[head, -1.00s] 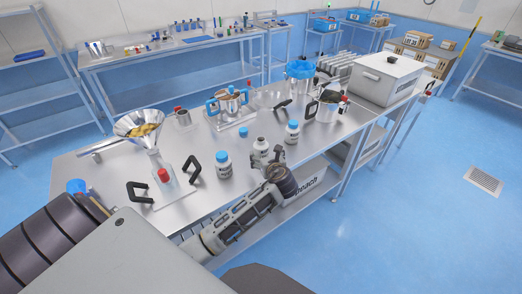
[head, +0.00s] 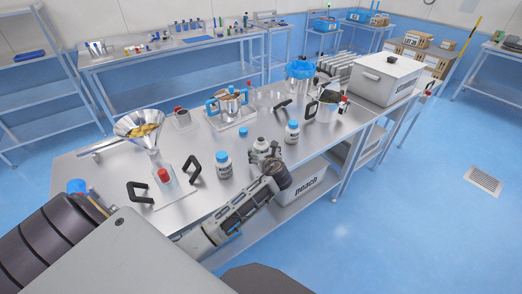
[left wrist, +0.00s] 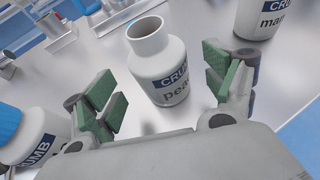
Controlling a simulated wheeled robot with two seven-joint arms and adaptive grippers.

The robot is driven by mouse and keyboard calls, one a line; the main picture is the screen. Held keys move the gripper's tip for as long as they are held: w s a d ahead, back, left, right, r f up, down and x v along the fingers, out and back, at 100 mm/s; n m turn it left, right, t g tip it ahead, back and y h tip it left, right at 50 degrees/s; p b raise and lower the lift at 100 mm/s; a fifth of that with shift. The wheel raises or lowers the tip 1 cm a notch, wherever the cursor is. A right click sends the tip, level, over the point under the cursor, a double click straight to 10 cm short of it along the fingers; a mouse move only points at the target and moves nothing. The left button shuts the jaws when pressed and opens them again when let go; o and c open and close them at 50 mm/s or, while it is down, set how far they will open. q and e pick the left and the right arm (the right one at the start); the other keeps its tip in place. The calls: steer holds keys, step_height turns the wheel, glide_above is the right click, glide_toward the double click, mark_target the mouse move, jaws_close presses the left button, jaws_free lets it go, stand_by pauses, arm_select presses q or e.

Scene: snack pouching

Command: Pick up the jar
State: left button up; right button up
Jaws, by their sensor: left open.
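An open white jar (head: 262,145) with a blue label stands upright on the steel table, its mouth uncovered. My left gripper (head: 266,160) is at the jar's near side and hides its lower part in the head view. In the left wrist view the jar (left wrist: 162,68) stands between the two green-padded fingers (left wrist: 168,90), which are spread apart with gaps on both sides. Its label reads "CRUMB" and "pea", the rest being cut off by the curve. My right gripper is not in view.
Blue-capped jars stand to the left (head: 223,165) and right (head: 292,132) of the open jar. A loose blue cap (head: 243,132) lies behind it. A funnel stand (head: 152,150) and black-handled items are further left. A white box labelled "peach" (head: 305,185) sits on the shelf below.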

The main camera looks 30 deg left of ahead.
mark_target(261, 139)
arm_select(q)
steer(key=shift+x, duration=2.15)
steer(key=shift+f, duration=0.1)
steer(key=c, duration=1.3)
steer(key=shift+r, duration=5.05)
